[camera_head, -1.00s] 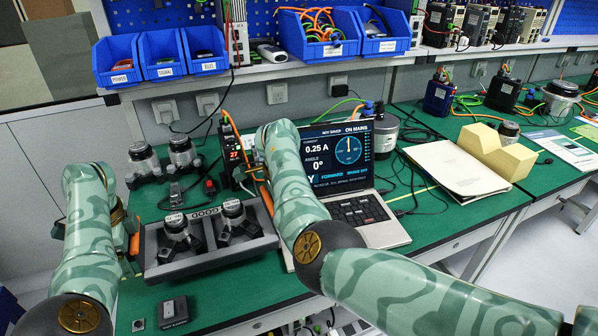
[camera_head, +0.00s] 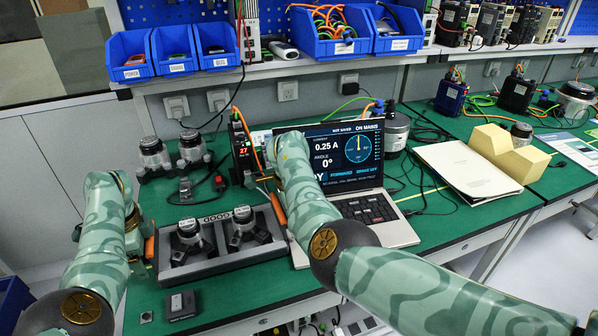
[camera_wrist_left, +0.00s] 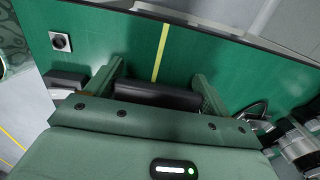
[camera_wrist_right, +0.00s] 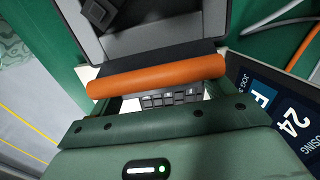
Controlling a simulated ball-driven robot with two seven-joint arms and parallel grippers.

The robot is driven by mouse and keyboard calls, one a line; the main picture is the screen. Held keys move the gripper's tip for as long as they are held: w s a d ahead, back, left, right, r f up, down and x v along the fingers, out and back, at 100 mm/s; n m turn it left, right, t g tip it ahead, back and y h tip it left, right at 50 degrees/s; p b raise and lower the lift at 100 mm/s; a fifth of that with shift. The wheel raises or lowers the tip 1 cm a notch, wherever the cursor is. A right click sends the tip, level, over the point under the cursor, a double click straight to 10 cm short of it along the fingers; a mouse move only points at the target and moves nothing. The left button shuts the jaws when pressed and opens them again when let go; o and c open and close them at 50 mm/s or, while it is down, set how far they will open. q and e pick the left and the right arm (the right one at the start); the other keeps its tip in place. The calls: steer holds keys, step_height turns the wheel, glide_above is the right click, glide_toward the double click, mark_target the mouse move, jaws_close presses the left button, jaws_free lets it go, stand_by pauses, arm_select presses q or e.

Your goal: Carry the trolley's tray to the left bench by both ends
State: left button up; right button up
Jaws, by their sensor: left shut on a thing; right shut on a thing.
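The grey tray (camera_head: 222,268) is level over the green bench (camera_head: 235,290), left of the laptop. I cannot tell whether it touches the bench. Two dark actuators with silver tops, the left one (camera_head: 189,236) and the right one (camera_head: 243,226), stand upright in it. My left gripper (camera_head: 143,246) is shut on the tray's left-end handle, its fingers partly hidden; the left wrist view shows a dark bar (camera_wrist_left: 158,95) between the fingers. My right gripper (camera_head: 277,200) is shut on the right-end orange handle (camera_wrist_right: 156,74), beside the laptop.
An open laptop (camera_head: 372,205) stands close right of the tray. Behind it are a pair of actuators (camera_head: 155,160), cables and a red-lit meter (camera_head: 243,152). A small dark box (camera_head: 181,305) lies in front. Blue bins (camera_head: 174,52) sit on the shelf above.

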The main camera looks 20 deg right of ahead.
arm_select(q)
steer(key=shift+d+f, duration=0.1)
steer(key=shift+f, duration=0.3)
arm_select(e)
steer(key=shift+f, duration=0.35)
arm_select(q)
steer(key=o, duration=1.1)
steer(key=shift+f, duration=0.1)
arm_select(e)
steer(key=o, duration=1.1)
steer(key=shift+f, duration=0.1)
arm_select(q)
steer(key=r, duration=1.1)
steer(key=shift+s+r, duration=0.2)
steer(key=shift+s, duration=0.05)
steer(key=shift+r, duration=0.25)
arm_select(e)
steer(key=r, duration=1.2)
steer(key=shift+s, duration=0.3)
